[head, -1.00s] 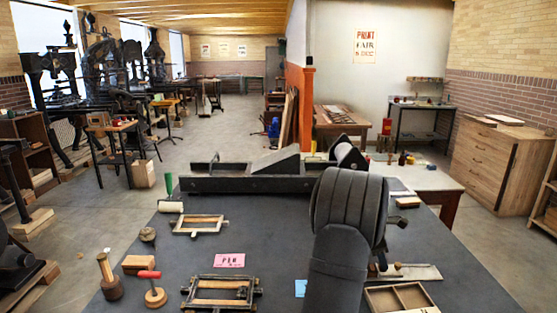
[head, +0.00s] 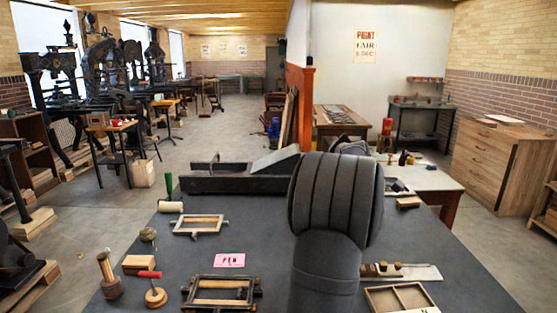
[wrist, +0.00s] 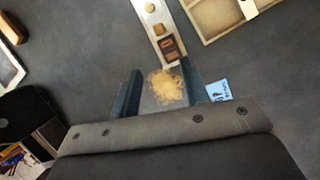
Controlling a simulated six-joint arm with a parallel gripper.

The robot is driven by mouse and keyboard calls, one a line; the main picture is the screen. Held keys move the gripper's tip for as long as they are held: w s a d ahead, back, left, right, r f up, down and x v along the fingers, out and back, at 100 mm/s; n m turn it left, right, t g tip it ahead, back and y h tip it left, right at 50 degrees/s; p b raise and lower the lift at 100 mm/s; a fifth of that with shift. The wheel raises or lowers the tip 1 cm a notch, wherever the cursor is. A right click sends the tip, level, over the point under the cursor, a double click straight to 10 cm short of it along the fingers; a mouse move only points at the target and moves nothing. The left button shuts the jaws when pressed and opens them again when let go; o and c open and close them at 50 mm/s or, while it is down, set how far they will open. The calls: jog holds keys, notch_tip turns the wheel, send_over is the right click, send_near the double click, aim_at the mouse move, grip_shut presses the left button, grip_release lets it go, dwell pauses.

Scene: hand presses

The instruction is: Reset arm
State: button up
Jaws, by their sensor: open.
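My gripper (wrist: 160,88) shows in the wrist view with its two dark fingers apart. Between them I see a tan, crumbly-looking patch, perhaps a sponge; no contact with the fingers is clear. Just beyond the fingertips lies a pale metal strip (wrist: 150,22) carrying small wooden blocks and a dark-framed piece. The strip also shows in the head view (head: 420,273), right of my arm. My arm hides the gripper in the head view.
A wooden divided case (wrist: 222,12) lies beside the strip, and a blue card (wrist: 218,90) right of the fingers. A long black press (head: 235,180) stands behind.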

jog(key=m, duration=0.1)
jog(key=s+d+m, duration=0.1)
jog(key=m, duration=0.1)
jog(key=s+m+t+y, duration=0.1)
jog(key=m, duration=0.1)
jog(key=shift+s+d+f, duration=0.1)
jog(key=shift+d+f, duration=0.1)
jog(key=shift+d, duration=0.2)
jog(key=c, duration=0.7)
jog(key=shift+a+f, duration=0.1)
jog(key=shift+f, duration=0.05)
grip_shut()
jog(key=w+a+f+n+g+h, duration=0.1)
jog(key=a+f+n+g+h, duration=0.25)
jog(key=a+f, duration=0.3)
jog(key=n+t+h, duration=0.2)
jog(key=n+h, duration=0.2)
jog(key=h, duration=0.2)
send_near(379, 266)
jog(key=f, duration=0.1)
jog(key=d+f, duration=0.1)
jog(key=shift+s+d+f+g+y, duration=0.1)
jog(key=shift+d+f+g+y, duration=0.15)
jog(key=shift+d, duration=2.05)
